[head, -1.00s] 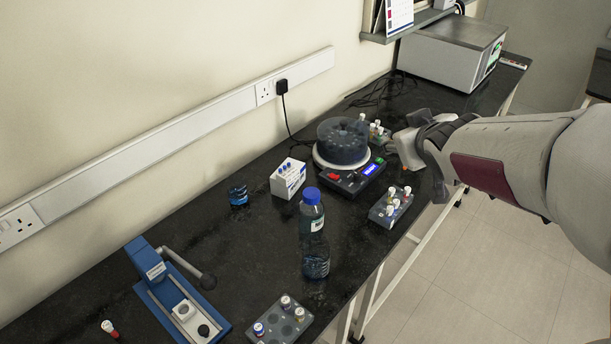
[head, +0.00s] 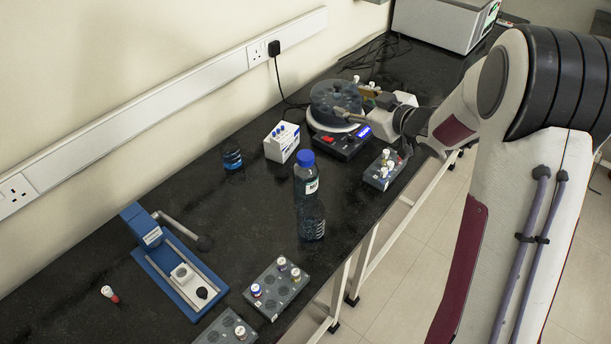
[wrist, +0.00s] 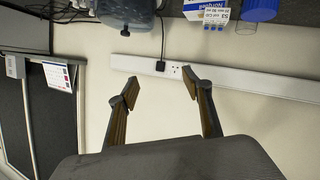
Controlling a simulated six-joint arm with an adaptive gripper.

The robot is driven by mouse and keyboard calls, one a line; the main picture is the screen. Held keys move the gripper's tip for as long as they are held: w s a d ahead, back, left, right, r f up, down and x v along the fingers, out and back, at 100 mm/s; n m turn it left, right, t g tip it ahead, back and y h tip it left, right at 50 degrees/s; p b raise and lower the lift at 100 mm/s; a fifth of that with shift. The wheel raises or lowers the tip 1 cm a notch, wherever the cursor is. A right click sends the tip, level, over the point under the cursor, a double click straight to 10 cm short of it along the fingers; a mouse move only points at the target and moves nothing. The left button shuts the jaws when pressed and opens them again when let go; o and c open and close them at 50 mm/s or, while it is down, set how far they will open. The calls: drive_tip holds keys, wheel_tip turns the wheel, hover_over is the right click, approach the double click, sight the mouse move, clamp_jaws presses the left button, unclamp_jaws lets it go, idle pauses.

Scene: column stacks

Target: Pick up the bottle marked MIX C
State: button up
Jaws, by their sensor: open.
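No MIX C marking can be read in either view. Small capped bottles stand in a grey rack (head: 277,290) at the front, a rack (head: 383,172) at the right bench edge and a partly cut-off rack (head: 226,330) at the bottom. A red and white small bottle (head: 110,294) is alone at the left. More small caps (head: 371,86) show behind the round device. My gripper (head: 352,108) is at the round device, over or beside it; I cannot tell which. In the wrist view, my gripper (wrist: 160,88) is open, with nothing between its fingers.
A tall blue-capped bottle (head: 308,187) stands mid-bench. Near it are a white box (head: 281,143), a dark blue object (head: 232,157) and the round device (head: 335,98). A blue lever press (head: 172,260) is at the left. The bench between press and tall bottle is clear.

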drive_tip(key=s+a+f+n+g+y, duration=0.1)
drive_tip(key=a+f+n+g+y, duration=0.2)
drive_tip(key=f, duration=0.4)
drive_tip(key=g+y, duration=0.1)
drive_tip(key=y, duration=0.6)
approach(304, 154)
drive_tip(key=shift+w+a+f, duration=0.3)
drive_tip(key=shift+w+a, duration=0.3)
drive_tip(key=shift+a, duration=0.3)
drive_tip(key=shift+x, duration=1.3)
drive_tip(key=shift+x, duration=2.6)
drive_tip(key=shift+s+f, duration=0.1)
drive_tip(key=shift+f, duration=0.05)
